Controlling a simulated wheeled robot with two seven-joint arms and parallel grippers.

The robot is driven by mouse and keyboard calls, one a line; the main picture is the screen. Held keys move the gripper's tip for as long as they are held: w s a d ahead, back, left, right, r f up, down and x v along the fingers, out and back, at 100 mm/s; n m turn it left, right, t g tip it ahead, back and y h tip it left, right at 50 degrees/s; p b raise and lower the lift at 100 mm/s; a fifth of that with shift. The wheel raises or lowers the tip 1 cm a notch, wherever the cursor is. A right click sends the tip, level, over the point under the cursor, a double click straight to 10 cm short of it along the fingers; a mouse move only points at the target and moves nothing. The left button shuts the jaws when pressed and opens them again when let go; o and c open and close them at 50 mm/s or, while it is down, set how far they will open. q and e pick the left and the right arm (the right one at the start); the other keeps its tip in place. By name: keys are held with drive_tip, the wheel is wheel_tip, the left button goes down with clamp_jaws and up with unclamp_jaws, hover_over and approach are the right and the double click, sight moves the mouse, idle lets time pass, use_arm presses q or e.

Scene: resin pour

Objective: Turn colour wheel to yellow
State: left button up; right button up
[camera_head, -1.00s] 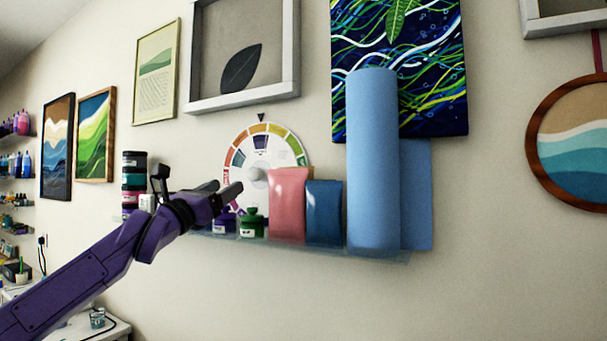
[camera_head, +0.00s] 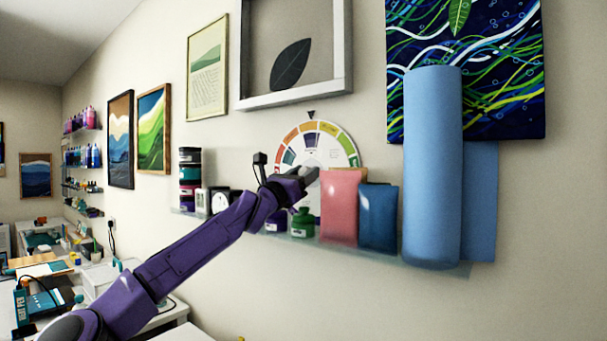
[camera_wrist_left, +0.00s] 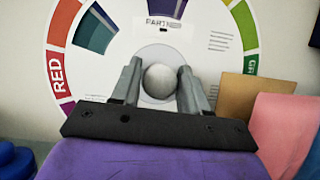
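The round colour wheel (camera_head: 345,143) hangs on the wall behind the shelf, with a small dark pointer (camera_head: 311,114) above its top edge. In the left wrist view the wheel (camera_wrist_left: 215,85) shows a RED label at left and a green segment at right. My left gripper (camera_head: 308,172) is at the wheel's middle. In the left wrist view its fingers (camera_wrist_left: 159,72) stand apart, one on each side of the knob; I cannot tell whether they touch it. My right gripper is not in view.
Below the wheel, a glass shelf (camera_head: 390,258) holds a green bottle (camera_head: 302,224), a pink pouch (camera_head: 341,205), a blue pouch (camera_head: 378,217) and a tall blue roll (camera_head: 432,165). Stacked jars (camera_head: 190,178) stand left. The pink pouch is close to my gripper's right.

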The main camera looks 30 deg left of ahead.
use_arm(q)
clamp_jaws()
drive_tip(key=n+y+b, duration=0.1)
drive_tip(key=b, duration=0.1)
drive_tip(key=n+y+b, duration=0.1)
drive_tip(key=n+b, duration=0.1)
drive_tip(key=n+y+b, duration=0.1)
drive_tip(key=n+b, duration=0.1)
drive_tip(key=shift+d+f, duration=0.1)
drive_tip(key=shift+f, duration=0.25)
drive_tip(key=shift+r+n+y+b, duration=0.25)
drive_tip(key=shift+n+y+b, duration=0.25)
drive_tip(key=shift+n, duration=0.6)
drive_tip(key=shift+r, duration=0.1)
